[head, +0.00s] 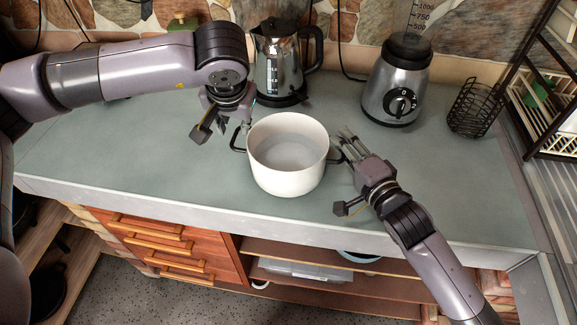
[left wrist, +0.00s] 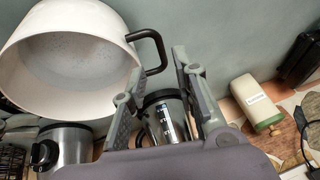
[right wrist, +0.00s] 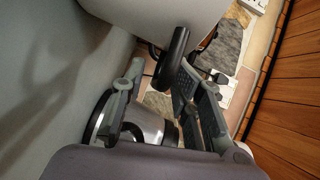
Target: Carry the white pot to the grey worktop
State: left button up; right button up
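The white pot (head: 289,181) is upright at the grey worktop (head: 130,160), near its front edge; whether its base touches is hard to tell. It has a dark handle on each side. My left gripper (head: 240,108) is beside the left handle; in the left wrist view the pot (left wrist: 30,105) and handle (left wrist: 155,50) show just beyond its spread, empty fingers. My right gripper (head: 345,142) is beside the right handle; in the right wrist view that handle (right wrist: 176,55) lies close to the right-hand finger, and the fingers are apart.
A steel kettle (head: 278,65) stands behind the pot and a blender (head: 396,85) behind right. A black wire basket (head: 474,108) and a rack (head: 545,90) are at the right. The worktop's left part is clear. Drawers (head: 175,245) and shelves are below.

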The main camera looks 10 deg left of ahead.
pick_arm(q)
jog(key=v, duration=0.4)
jog(key=shift+s+a+r, duration=0.1)
jog(key=shift+a+r, duration=0.05)
jog(key=shift+r, duration=0.1)
pick_arm(e)
jog(key=v, duration=1.2)
jog(key=shift+s, duration=0.1)
